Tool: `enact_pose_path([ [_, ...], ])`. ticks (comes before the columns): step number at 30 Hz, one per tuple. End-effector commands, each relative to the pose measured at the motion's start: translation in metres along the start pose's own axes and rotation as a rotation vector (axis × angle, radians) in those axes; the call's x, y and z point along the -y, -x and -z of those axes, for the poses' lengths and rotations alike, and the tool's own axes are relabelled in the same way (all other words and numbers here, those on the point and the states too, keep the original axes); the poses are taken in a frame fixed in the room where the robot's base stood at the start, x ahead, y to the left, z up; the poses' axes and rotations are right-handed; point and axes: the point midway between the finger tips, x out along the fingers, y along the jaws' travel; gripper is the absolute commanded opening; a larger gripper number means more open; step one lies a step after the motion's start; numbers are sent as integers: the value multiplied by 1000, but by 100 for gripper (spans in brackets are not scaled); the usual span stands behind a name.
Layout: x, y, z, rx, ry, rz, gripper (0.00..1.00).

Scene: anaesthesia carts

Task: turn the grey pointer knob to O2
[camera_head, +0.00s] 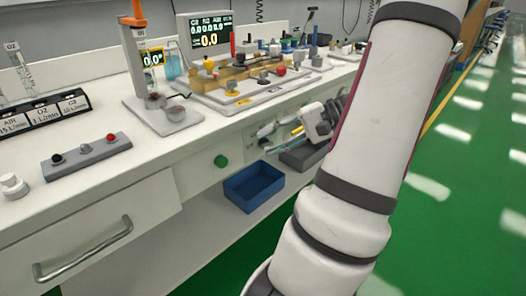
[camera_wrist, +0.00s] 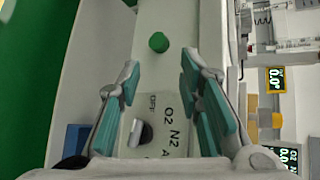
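The grey pointer knob (camera_wrist: 141,133) shows in the wrist view on a pale panel, with a dark part beside its light part. The labels OFF, O2, N2 and the start of another, "A", run in an arc above and right of it. I cannot tell for sure which label it points at. My gripper (camera_wrist: 158,64) is open, its two teal-padded fingers apart on either side of the panel's labels. Nothing shows between the pads in their grip. In the head view my gripper (camera_head: 272,138) is at the cart's front; the knob cannot be made out there.
A green round button (camera_wrist: 158,42) is on the same front and also shows in the head view (camera_head: 221,161). A blue bin (camera_head: 254,190) stands below on a shelf. The worktop above carries a flowmeter stand (camera_head: 160,112) and other devices. Green floor is free at right.

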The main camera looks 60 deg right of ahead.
Motion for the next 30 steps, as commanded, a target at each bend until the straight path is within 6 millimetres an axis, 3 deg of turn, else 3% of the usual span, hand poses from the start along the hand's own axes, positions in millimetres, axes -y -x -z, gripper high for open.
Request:
enact_pose_path([
  [1,-21,16,16,-49,-21,71,33],
  [6,-66,68,47,-202,-41,269,33],
  [10,-88,96,58,-285,-41,363,33],
  [14,-98,108,62,-323,-40,404,33],
  [20,-93,96,67,-326,-37,410,33],
  [30,-69,38,88,-325,-39,408,33],
])
